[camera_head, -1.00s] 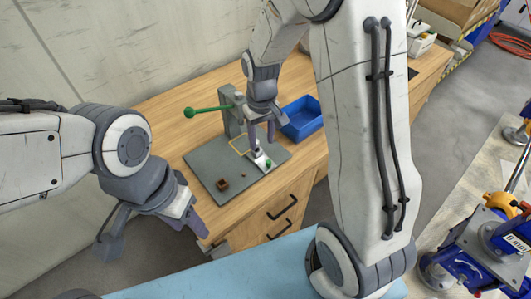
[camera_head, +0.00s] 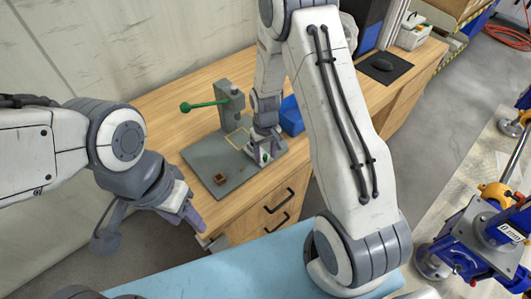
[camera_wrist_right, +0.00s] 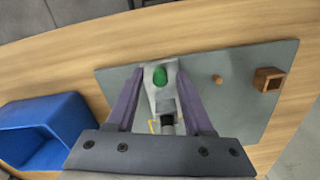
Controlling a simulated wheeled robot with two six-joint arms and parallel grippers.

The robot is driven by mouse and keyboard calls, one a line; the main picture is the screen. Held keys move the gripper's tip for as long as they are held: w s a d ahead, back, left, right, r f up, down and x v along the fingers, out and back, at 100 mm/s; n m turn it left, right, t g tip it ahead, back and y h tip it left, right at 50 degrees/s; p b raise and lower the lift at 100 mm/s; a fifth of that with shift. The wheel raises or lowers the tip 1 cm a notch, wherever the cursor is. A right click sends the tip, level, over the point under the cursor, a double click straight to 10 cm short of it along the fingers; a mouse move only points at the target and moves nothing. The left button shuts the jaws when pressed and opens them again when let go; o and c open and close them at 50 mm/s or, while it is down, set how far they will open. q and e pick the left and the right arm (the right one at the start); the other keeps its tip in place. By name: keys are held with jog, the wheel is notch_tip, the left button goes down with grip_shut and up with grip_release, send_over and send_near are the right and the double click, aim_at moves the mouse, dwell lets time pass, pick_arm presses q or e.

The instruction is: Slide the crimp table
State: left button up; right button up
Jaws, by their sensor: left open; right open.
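The crimp table appears to be the small light-grey slide with a green knob; its knob (camera_head: 265,157) shows at the right part of the grey base plate (camera_head: 203,154). In the right wrist view the slide (camera_wrist_right: 150,90) and its green knob (camera_wrist_right: 160,76) lie between the fingers. My right gripper (camera_wrist_right: 158,84) is open, pointing down, with one finger on each side of the slide; I cannot tell whether they touch it. My left gripper (camera_head: 188,212) is open and empty, in front of the wooden bench, away from the plate.
A grey press column (camera_head: 230,103) with a green-knobbed lever (camera_head: 200,104) stands behind the plate. A small brown box (camera_head: 220,179) and a peg (camera_wrist_right: 217,78) sit on the plate. A blue bin (camera_head: 291,115) stands close to the right arm. A yellow outline (camera_head: 238,137) marks the plate.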

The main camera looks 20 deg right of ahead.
grip_shut()
dwell(1.4)
